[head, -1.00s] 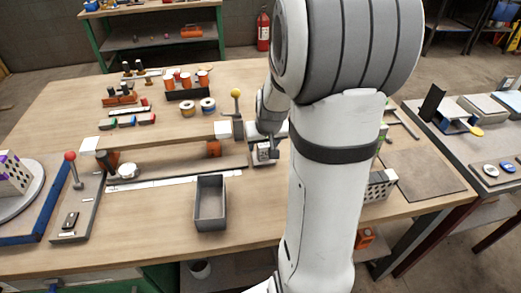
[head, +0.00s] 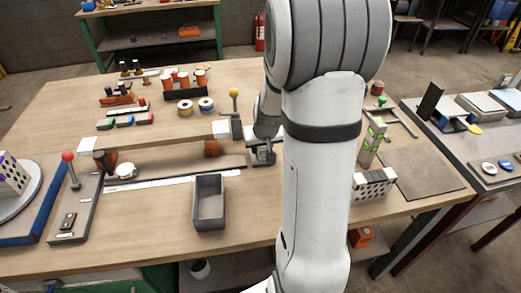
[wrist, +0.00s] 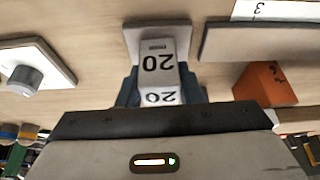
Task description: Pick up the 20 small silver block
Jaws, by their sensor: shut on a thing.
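The small silver block (wrist: 157,62) shows in the wrist view with "20" printed on two faces. My gripper (wrist: 158,88) has its dark fingers on both sides of the block and is shut on it. Behind the block in that view is a small grey plate (wrist: 150,32). I cannot tell whether the block touches the plate. In the head view my gripper (head: 262,148) is by the right end of the long grey fixture, and I cannot make out the block there.
An open grey bin (head: 209,202) stands in front of the fixture. A yellow-knobbed lever (head: 235,108) stands close to the left of my gripper. A perforated block (head: 373,184) and a green-marked upright block (head: 371,143) stand to the right.

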